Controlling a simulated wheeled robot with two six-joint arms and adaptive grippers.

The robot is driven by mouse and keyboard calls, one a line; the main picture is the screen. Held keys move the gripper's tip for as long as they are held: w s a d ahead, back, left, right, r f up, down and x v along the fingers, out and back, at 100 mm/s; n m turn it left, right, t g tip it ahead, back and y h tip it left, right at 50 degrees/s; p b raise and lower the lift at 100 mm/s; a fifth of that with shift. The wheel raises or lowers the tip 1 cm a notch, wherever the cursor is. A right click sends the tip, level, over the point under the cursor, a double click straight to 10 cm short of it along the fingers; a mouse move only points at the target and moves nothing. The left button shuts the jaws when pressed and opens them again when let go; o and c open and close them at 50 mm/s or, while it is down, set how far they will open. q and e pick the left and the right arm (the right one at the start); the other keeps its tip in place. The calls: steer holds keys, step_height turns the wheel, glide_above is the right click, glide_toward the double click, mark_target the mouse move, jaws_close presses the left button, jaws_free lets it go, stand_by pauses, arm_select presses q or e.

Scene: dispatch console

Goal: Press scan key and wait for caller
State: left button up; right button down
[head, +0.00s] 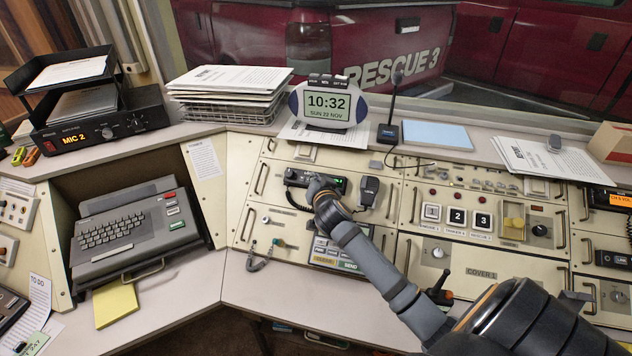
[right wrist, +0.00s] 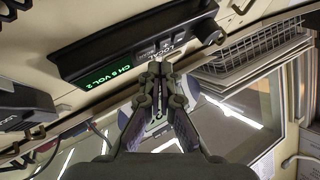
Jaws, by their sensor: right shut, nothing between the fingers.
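A black radio (head: 297,176) with a lit green display is mounted on the sloped console panel. In the right wrist view the radio (right wrist: 150,30) appears turned over, and its display (right wrist: 109,75) seems to read "CH 5 VOL 2". My right gripper (head: 318,183) is at the radio's front. Its closed, empty fingertips (right wrist: 158,68) are right by the keys; I cannot tell whether they touch. My left gripper is not in view.
A handset (head: 369,188) hangs right of the radio on a coiled cord. A keypad panel (head: 335,256) lies below, partly behind my arm. A clock (head: 327,103) reading 10:32, a desk microphone (head: 389,131) and a wire paper tray (head: 226,113) stand on the shelf above.

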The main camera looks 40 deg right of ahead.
steer(key=shift+w+d+f, duration=0.15)
steer(key=shift+d+f, duration=0.05)
steer(key=shift+f, duration=0.1)
steer(key=shift+w+d+f+b, duration=0.1)
steer(key=shift+f+b, duration=0.2)
stand_by(0.6)
steer(key=shift+s+a+r+p, duration=0.3)
steer(key=shift+r+p, duration=0.35)
stand_by(0.3)
steer(key=r+p, duration=0.1)
steer(key=s+a+r+p, duration=0.1)
steer(key=a+r+p, duration=0.1)
steer(key=r+p, duration=0.1)
steer(key=shift+s+r, duration=0.1)
steer(key=shift+s, duration=0.25)
